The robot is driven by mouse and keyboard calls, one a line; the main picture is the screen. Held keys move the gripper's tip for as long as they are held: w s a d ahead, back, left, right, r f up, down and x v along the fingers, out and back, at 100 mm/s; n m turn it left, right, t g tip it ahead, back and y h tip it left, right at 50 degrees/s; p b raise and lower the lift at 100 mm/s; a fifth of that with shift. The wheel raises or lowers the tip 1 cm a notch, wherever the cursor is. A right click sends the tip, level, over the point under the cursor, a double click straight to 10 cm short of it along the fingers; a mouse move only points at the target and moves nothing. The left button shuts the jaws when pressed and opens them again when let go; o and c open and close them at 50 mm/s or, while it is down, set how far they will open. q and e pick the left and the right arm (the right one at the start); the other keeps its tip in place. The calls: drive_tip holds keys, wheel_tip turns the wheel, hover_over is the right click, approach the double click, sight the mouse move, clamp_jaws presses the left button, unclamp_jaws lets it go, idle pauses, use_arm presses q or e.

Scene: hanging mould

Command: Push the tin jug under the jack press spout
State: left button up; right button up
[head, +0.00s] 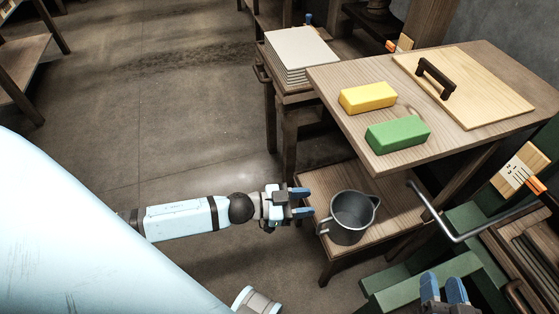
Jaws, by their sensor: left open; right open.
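The grey tin jug (347,236) stands upright on a low wooden stand (395,212), with its handle to the left and its lip to the upper right. My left gripper (302,202) is open and empty just left of the jug, fingers pointing at it, with a small gap visible. My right gripper (443,288) is open at the bottom right, partly cut off by the frame edge. A green frame (470,225), which looks like part of the jack press, stands right of the stand. A bent grey metal bar (432,215) runs beside it. I cannot make out the spout clearly.
A wooden table (350,125) overhangs the back of the low stand. It holds a yellow block (367,97), a green block (397,134) and a board with a dark handle (465,85). A stack of pale sheets (300,52) sits behind.

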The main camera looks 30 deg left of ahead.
use_arm(q)
wheel_tip(320, 180, down, 9)
drive_tip(key=w+a+m+g+h+b, duration=0.1)
drive_tip(key=a+m+g+b, duration=0.15)
drive_tip(key=b, duration=0.35)
drive_tip(key=m+g+b, duration=0.2)
drive_tip(key=g+b, duration=0.3)
drive_tip(key=b, duration=0.2)
approach(319, 230)
use_arm(e)
drive_tip(key=f+y+b, duration=0.1)
drive_tip(key=f, duration=0.2)
drive_tip(key=a+f+b, duration=0.1)
drive_tip(key=f, duration=0.2)
drive_tip(key=a+f+n+y+b, duration=0.1)
drive_tip(key=f+b, duration=0.1)
drive_tip(key=f, duration=0.2)
drive_tip(key=shift+s+a+g+y, duration=0.25)
drive_tip(key=shift+g+y, duration=0.05)
use_arm(q)
drive_tip(key=shift+n+y, duration=0.25)
drive_tip(key=shift+y, duration=0.05)
drive_tip(key=x, duration=0.7)
drive_tip(key=f+x, duration=0.1)
drive_tip(key=x, duration=0.2)
drive_tip(key=shift+w, duration=0.25)
clamp_jaws()
